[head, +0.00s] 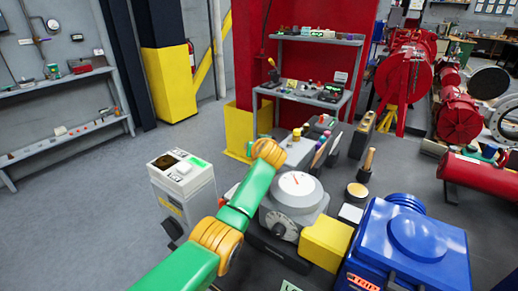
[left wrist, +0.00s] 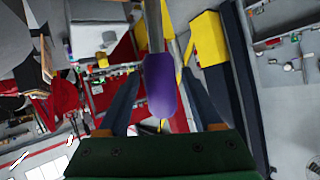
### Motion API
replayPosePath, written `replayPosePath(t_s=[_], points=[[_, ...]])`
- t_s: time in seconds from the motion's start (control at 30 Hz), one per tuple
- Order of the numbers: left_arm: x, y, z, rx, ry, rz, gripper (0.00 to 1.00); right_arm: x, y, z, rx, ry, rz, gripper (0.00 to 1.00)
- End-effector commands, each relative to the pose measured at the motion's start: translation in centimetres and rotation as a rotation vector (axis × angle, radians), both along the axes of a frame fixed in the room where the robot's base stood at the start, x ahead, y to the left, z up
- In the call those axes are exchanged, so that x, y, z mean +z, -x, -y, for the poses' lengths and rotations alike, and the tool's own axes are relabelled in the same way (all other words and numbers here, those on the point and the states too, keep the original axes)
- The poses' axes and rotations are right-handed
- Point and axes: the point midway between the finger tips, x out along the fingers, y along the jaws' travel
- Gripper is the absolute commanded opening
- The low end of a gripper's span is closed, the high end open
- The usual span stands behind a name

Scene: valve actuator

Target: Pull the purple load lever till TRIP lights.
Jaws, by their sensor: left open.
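The purple load lever (left wrist: 160,90) shows in the left wrist view as a rounded purple grip on a grey rod. My left gripper (left wrist: 160,76) is open, with one dark finger on each side of the grip and a visible gap on both sides. In the head view my green and orange left arm crosses the middle and hides the purple lever and the gripper. The grey actuator (head: 292,208) with a white dial stands just right of the arm. A TRIP label (head: 363,283) in red letters is on the blue housing; I cannot tell whether it is lit.
A white box with a green lamp (head: 182,182) stands left of my arm. A yellow block (head: 326,243) joins the actuator to the blue housing (head: 410,243). A grey shelf (head: 312,92) with small items stands behind. The floor at left is clear.

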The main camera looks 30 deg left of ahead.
Motion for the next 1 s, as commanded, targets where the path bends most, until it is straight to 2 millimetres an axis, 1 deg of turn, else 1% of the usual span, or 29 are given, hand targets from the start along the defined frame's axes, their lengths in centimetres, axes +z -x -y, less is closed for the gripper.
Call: replayPosePath(t_s=[0.07, 0.1, 0.3, 0.4, 0.57, 1.0], points=[[0.4, 0.7, 0.6, -0.003, 0.003, 0.002, 0.67, 0.1, 0.0, 0.0, 0.000, 0.000, 0.000, 0.00], [0.5, 1.0, 1.0, -0.003, 0.002, 0.003, 0.67, -0.3, 0.0, 0.0, 0.000, 0.000, 0.000, 0.00], [1.7, 2.9, 2.4, -0.003, 0.003, 0.001, 0.67, -1.1, 0.0, 0.0, 0.000, 0.000, 0.000, 0.00], [2.1, 3.5, 2.8, -0.002, 0.001, -0.002, 0.67, -1.2, 0.0, 0.0, 0.000, 0.000, 0.000, 0.00], [2.4, 3.8, 3.0, -0.001, 0.002, -0.004, 0.67, -1.2, 0.0, 0.0, 0.000, 0.000, 0.000, 0.00], [2.4, 3.8, 3.0, -0.002, 0.002, -0.003, 0.67, -1.2, 0.0, 0.0, 0.000, 0.000, 0.000, 0.00]])
